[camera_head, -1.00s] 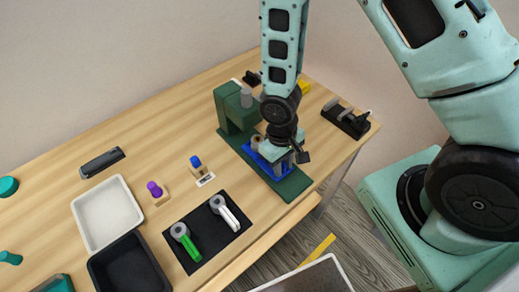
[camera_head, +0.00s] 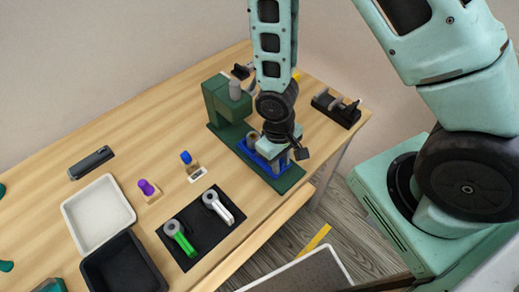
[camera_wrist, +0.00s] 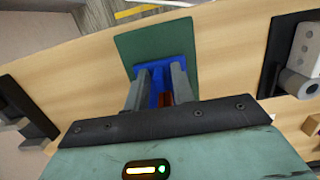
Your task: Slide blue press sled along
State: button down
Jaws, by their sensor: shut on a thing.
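The blue press sled (camera_head: 245,148) lies on the green base plate (camera_head: 290,183) of the press, out in front of the green press column (camera_head: 222,103). My gripper (camera_head: 283,155) reaches down over the sled and covers part of it. In the wrist view, my gripper (camera_wrist: 160,72) has its two grey fingers on the sled (camera_wrist: 172,56), shut on its upright part. A small reddish-brown piece shows between the fingers. The green plate (camera_wrist: 128,48) extends past the sled. The exact contact is partly hidden by the fingers.
A black mat (camera_head: 187,254) carries a green-handled tool (camera_head: 183,240) and a white-handled tool (camera_head: 218,207). A white tray (camera_head: 66,212) and a black tray (camera_head: 90,272) stand at the left. A black fixture (camera_head: 335,110) sits right of the press, near the table edge.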

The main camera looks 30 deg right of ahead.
aim_at(291, 181)
jog(key=shift+s+d+f+b, duration=0.15)
jog(key=shift+s+f+b, duration=0.15)
jog(key=shift+s, duration=0.4)
jog(key=shift+s+d+f+b, duration=0.2)
jog(key=shift+s+f, duration=0.15)
jog(key=shift+s, duration=0.5)
jog(key=shift+s+d, duration=0.15)
jog(key=shift+s, duration=0.25)
jog(key=c, duration=1.6)
grip_release()
jog(key=shift+c, duration=0.2)
jog(key=shift+w+d+r+p, duration=0.1)
jog(key=shift+r+p, duration=2.45)
jog(key=shift+r, duration=0.25)
